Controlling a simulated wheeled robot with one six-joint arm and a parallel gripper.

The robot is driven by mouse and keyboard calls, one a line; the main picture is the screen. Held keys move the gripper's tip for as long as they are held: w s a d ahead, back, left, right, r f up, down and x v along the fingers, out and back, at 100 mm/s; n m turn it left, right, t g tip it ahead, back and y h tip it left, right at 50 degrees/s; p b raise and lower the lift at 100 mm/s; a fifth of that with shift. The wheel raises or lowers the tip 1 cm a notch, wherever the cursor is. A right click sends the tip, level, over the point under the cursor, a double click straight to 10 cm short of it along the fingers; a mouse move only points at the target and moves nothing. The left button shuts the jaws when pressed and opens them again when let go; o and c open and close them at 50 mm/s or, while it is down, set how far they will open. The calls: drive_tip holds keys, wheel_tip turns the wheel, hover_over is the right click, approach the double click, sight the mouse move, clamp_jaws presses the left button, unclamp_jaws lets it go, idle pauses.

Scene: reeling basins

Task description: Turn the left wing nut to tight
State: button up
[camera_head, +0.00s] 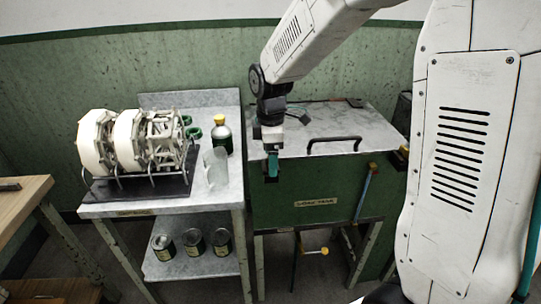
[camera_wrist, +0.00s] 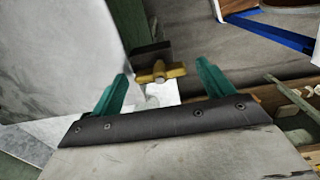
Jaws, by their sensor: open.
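A brass-yellow wing nut (camera_wrist: 160,73) shows in the wrist view, its two wings lying roughly level across the picture. My gripper (camera_wrist: 163,68) is open, with one teal finger on each side of the nut and a gap on both sides. In the head view my gripper (camera_head: 272,172) points down at the front left edge of the green tank (camera_head: 318,185), and it hides this nut there. A second brass piece (camera_head: 373,167), likely the right wing nut, sits at the tank's front right. Contact with the nut is not visible.
The tank's grey lid (camera_head: 345,122) has a black bar handle (camera_head: 333,144). Left of the tank, a metal table (camera_head: 160,207) bears a white reel (camera_head: 125,142), a yellow-capped bottle (camera_head: 221,135) and green rings. Several cans stand on its lower shelf. A yellow-handled valve (camera_head: 318,251) sits below the tank.

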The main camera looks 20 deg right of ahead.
drive_tip(key=c, duration=1)
drive_tip(key=shift+m, duration=0.4)
drive_tip(key=m, duration=1.3)
drive_tip(key=shift+m, duration=2)
